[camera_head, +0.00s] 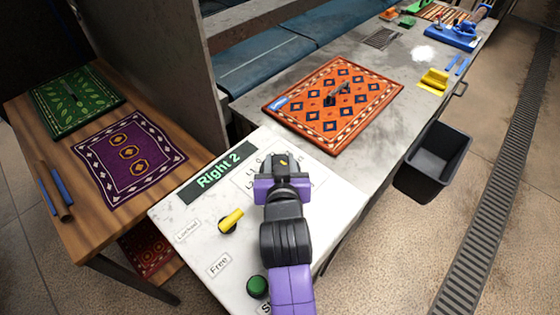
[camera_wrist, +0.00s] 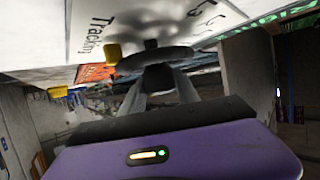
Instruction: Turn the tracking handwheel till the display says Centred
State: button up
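The display (camera_head: 217,172) on the white panel reads "Right 2" in green. The dark tracking handwheel (camera_wrist: 180,58) shows nearly edge-on in the wrist view, by the "Tracking" label (camera_wrist: 98,36), with a yellow piece (camera_wrist: 113,53) at its left. In the head view my gripper (camera_head: 283,170) mostly covers the wheel; a small yellow part (camera_head: 284,162) shows at its tip. In the wrist view my grey fingers (camera_wrist: 160,85) straddle the wheel's dark hub and appear closed on it. The exact contact is in shadow.
A yellow lever (camera_head: 231,220) and a green button (camera_head: 257,287) stand on the panel close left of my arm. An orange rug (camera_head: 335,104) lies on the grey bench behind. A black bin (camera_head: 433,161) hangs at its right side. The left wooden table holds a purple rug (camera_head: 129,158).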

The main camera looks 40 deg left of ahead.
jog(key=shift+d+n+y, duration=0.1)
jog(key=shift+n+y, duration=0.2)
grip_shut()
jog(key=shift+g+p, duration=0.35)
jog(key=shift+g, duration=0.05)
jog(key=shift+w+n+g+y, duration=0.1)
jog(key=shift+n+g+y, duration=0.5)
jog(key=shift+n, duration=0.2)
jog(key=n+g+y+b, duration=0.1)
jog(key=b, duration=0.1)
jog(key=n+g+y+b, duration=0.1)
jog(key=n, duration=0.1)
jog(key=shift+f+g+b, duration=0.3)
jog(key=shift+g+b, duration=0.05)
jog(key=shift+g, duration=0.05)
jog(key=n+g+b, duration=0.4)
jog(key=g+b, duration=0.1)
jog(key=b, duration=0.1)
jog(key=shift+y, duration=0.4)
jog(key=n+g+b, duration=0.2)
jog(key=b, duration=0.1)
jog(key=shift+r, duration=0.2)
jog(key=shift+n+g, duration=0.3)
jog(key=shift+g, duration=0.2)
jog(key=o, duration=1.3)
grip_release()
jog(key=shift+c, duration=0.2)
